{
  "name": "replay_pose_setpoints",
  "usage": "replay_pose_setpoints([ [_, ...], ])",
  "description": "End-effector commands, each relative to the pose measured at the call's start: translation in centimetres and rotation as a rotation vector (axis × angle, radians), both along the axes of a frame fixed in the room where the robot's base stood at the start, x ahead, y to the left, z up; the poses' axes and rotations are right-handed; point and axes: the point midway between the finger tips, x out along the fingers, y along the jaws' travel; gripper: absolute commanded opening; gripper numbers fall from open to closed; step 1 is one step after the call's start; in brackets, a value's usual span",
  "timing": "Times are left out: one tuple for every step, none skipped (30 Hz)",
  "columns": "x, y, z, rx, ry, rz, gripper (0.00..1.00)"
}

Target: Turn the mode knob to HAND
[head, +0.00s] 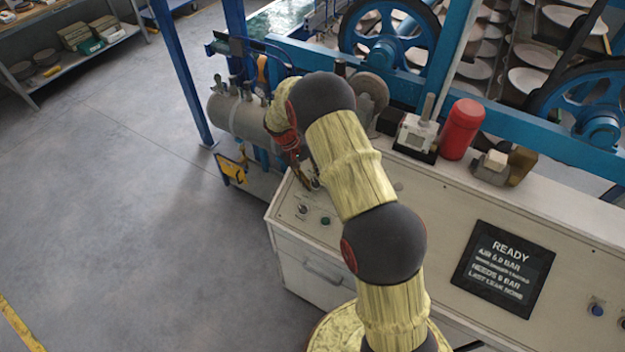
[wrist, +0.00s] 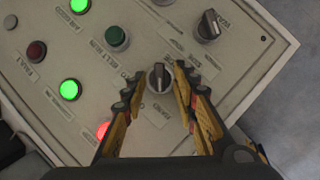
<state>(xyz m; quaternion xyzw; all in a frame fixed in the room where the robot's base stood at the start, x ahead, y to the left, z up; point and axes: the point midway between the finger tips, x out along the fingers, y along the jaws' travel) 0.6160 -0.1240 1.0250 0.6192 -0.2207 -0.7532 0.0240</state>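In the wrist view a black selector knob (wrist: 158,77) with a pale pointer line sits on the pale panel, between the two fingertips of my gripper (wrist: 159,77). The fingers stand apart on both sides of it, and I see gaps between them and the knob. The pointer runs roughly up and down in the picture. A second black knob (wrist: 208,27) sits up and to the right. In the head view my arm hides most of the gripper.
The wrist view shows lit green lamps (wrist: 70,89), a dark green button (wrist: 117,38), a dark red button (wrist: 36,51) and a lit red lamp (wrist: 103,130). In the head view, a screen (head: 503,270) reads READY. A red cylinder (head: 461,129) stands on the console's back.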

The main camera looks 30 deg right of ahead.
Motion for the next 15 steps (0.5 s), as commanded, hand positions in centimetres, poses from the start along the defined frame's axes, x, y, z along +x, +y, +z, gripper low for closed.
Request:
replay_pose_setpoints([
  [0.3, 0.2, 0.6, 0.0, -0.004, 0.0, 0.29],
  [0.4, 0.3, 0.9, 0.0, -0.004, 0.0, 0.29],
  [0.5, 0.5, 1.5, 0.0, -0.005, 0.001, 0.29],
  [0.7, 0.7, 2.0, 0.0, -0.005, 0.002, 0.29],
  [0.8, 0.9, 2.5, 0.0, -0.006, 0.002, 0.29],
  [1.0, 1.1, 3.3, -0.001, -0.005, 0.002, 0.29],
  [1.1, 1.3, 3.9, -0.001, -0.005, 0.002, 0.29],
  [1.3, 1.5, 4.5, 0.0, -0.005, 0.002, 0.29],
  [1.4, 1.7, 5.2, 0.0, -0.003, 0.001, 0.29],
  [1.6, 2.0, 5.8, 0.0, -0.003, 0.001, 0.29],
  [1.7, 2.1, 6.3, 0.0, -0.002, 0.001, 0.29],
  [1.9, 2.4, 7.0, 0.001, -0.002, 0.002, 0.29],
  [2.0, 2.6, 7.5, 0.0, -0.003, 0.002, 0.29],
  [2.1, 2.7, 8.0, 0.0, -0.001, 0.002, 0.29],
  [2.2, 2.9, 8.6, 0.0, -0.001, 0.002, 0.29],
])
